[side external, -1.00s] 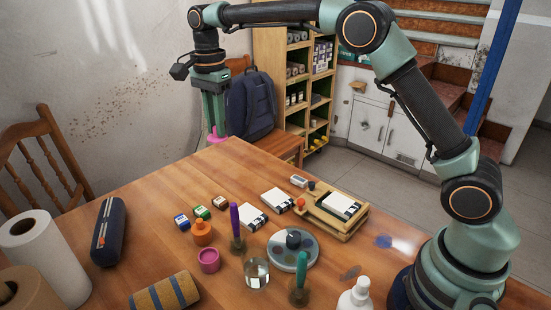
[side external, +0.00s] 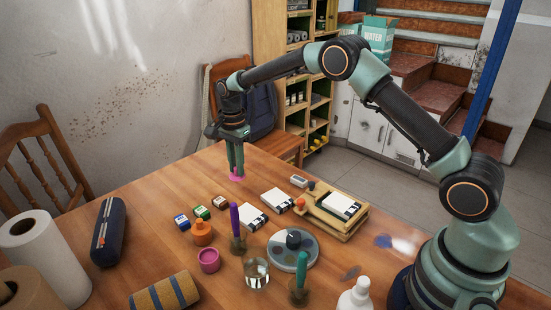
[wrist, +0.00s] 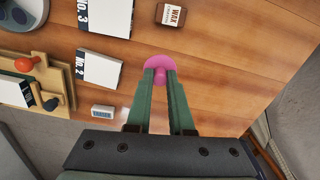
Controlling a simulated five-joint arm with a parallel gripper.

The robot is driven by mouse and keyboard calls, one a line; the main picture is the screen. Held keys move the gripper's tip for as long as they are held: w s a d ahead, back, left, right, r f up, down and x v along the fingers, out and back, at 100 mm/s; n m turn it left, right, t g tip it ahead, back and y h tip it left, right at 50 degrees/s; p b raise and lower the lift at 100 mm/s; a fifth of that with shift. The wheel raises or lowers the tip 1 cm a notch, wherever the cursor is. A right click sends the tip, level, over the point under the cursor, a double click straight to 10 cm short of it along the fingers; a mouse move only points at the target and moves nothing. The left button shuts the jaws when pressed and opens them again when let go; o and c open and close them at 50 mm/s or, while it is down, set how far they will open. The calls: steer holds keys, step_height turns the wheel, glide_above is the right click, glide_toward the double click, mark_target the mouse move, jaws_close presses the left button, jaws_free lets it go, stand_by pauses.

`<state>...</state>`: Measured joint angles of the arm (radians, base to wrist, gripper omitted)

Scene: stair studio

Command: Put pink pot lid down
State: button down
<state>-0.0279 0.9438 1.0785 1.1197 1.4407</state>
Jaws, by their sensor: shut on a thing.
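The pink pot lid (side external: 237,178) is at the tips of my gripper (side external: 237,172), at the far end of the wooden table. In the wrist view the pink lid (wrist: 160,66) shows between and beyond the green fingers of my gripper (wrist: 160,76), which are shut on its knob. The lid is low at the table top; I cannot tell whether it touches the wood. An open pink pot (side external: 209,260) stands nearer the front of the table, well away from the lid.
A glass (side external: 256,272) and a round palette (side external: 292,251) are in front. Bare wood surrounds the lid.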

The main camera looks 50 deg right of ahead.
steer(key=shift+f, duration=2.75)
steer(key=shift+f, duration=0.2)
steer(key=c, duration=0.8)
jaws_free()
steer(key=shift+r, duration=0.1)
